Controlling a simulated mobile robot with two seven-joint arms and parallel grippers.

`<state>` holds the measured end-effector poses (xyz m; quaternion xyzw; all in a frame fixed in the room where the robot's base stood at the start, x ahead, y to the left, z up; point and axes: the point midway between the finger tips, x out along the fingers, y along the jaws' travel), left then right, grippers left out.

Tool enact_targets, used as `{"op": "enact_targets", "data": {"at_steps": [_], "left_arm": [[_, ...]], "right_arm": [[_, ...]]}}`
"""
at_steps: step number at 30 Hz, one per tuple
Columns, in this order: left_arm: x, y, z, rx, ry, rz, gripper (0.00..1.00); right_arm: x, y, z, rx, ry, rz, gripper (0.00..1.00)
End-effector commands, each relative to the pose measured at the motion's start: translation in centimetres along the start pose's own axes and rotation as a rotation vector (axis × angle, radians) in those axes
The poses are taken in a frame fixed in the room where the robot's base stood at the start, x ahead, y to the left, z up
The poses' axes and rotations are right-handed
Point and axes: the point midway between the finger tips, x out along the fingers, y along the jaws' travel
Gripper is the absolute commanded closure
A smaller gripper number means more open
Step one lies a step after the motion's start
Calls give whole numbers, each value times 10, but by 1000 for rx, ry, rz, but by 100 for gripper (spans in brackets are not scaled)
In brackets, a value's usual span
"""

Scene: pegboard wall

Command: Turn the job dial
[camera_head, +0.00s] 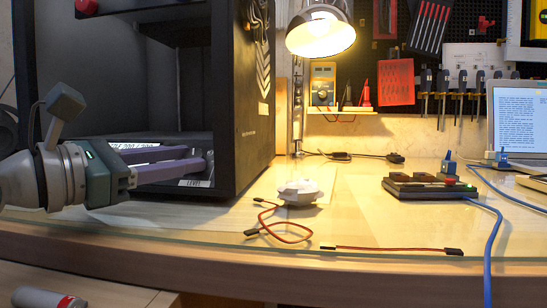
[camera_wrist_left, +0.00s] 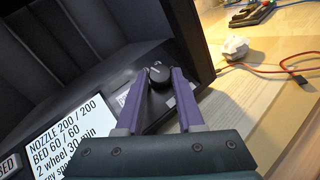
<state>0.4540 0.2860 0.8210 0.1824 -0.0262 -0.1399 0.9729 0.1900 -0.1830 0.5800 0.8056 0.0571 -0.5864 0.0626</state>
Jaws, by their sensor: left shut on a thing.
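The job dial (camera_wrist_left: 159,77) is a black round knob on the lower front of the black printer housing (camera_head: 240,100). In the left wrist view it sits between the two purple fingertips of my left gripper (camera_wrist_left: 161,80), which is shut on it. A white screen (camera_wrist_left: 68,125) beside the dial shows nozzle, bed and "2 wheel 30 min" text. In the head view my left gripper (camera_head: 204,158) reaches in from the left at the printer's base; its fingers hide most of the dial there. My right gripper is not in view.
A white faceted object (camera_head: 298,192) and a red-brown cable (camera_head: 280,222) lie on the wooden table right of the printer. A lit lamp (camera_head: 320,30) hangs above. A dark device (camera_head: 430,187), blue cable (camera_head: 495,230) and laptop (camera_head: 518,115) are at the right.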

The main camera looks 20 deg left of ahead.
Motion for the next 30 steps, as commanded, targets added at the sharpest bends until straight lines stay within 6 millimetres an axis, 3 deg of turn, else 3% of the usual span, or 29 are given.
{"op": "enact_targets", "data": {"at_steps": [14,30], "left_arm": [[0,0,2,-22,-1,22,100],[1,-5,6,-185,-4,258,100]], "right_arm": [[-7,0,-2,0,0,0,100],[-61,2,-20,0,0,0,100]]}}
